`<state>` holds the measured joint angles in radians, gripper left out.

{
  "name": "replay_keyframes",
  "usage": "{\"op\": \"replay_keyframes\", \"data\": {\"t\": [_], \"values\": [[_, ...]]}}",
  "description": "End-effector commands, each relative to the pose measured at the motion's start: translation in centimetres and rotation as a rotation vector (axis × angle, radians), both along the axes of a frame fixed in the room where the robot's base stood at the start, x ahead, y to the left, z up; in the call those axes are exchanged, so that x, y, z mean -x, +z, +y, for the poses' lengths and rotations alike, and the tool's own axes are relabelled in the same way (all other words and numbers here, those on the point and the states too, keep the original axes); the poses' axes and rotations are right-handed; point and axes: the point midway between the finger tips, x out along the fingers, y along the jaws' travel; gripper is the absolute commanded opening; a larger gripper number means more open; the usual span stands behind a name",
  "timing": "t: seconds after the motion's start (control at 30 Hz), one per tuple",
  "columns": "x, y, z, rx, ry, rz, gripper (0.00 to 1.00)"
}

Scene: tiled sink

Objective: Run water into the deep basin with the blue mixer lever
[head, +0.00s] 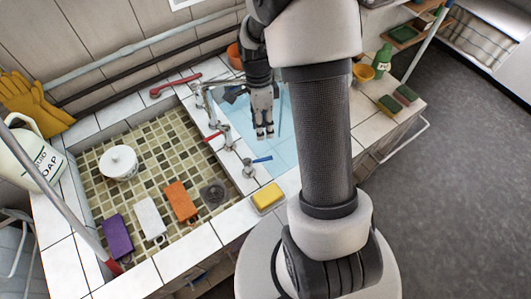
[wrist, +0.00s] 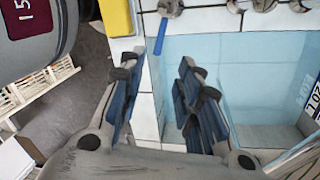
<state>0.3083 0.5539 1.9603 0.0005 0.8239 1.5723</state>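The blue mixer lever (head: 262,159) sits on a metal valve on the tiled divider, pointing right toward the deep basin (head: 283,135). In the wrist view the blue lever (wrist: 159,38) lies just beyond my fingertips, apart from them. The deep basin (wrist: 245,60) has light blue walls, and no running water shows. My gripper (head: 264,135) hangs over the deep basin's near-left part, behind the lever in the head view. In the wrist view my gripper (wrist: 158,66) is open, with a gap between its fingers and nothing held. A red lever (head: 213,137) is farther back on the divider.
A yellow sponge (head: 268,196) lies on the front ledge near the blue lever. Metal tap pipework (head: 205,98) rises behind the red lever. A green bottle (head: 382,61) stands right.

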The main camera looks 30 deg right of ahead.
Motion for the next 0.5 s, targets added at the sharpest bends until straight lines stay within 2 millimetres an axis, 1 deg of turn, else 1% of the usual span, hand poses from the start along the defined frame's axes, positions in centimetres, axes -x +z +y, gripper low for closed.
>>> {"op": "replay_keyframes", "data": {"t": [0.03, 0.2, 0.4, 0.5], "values": [[0.4, -1.5, 0.1, -0.002, 0.000, 0.006, 0.32], [1.1, -5.1, 0.3, -0.002, 0.000, 0.005, 0.32], [1.8, -9.0, 0.5, -0.001, 0.000, 0.004, 0.32], [2.1, -10.5, 0.6, -0.001, 0.000, 0.003, 0.32]]}}
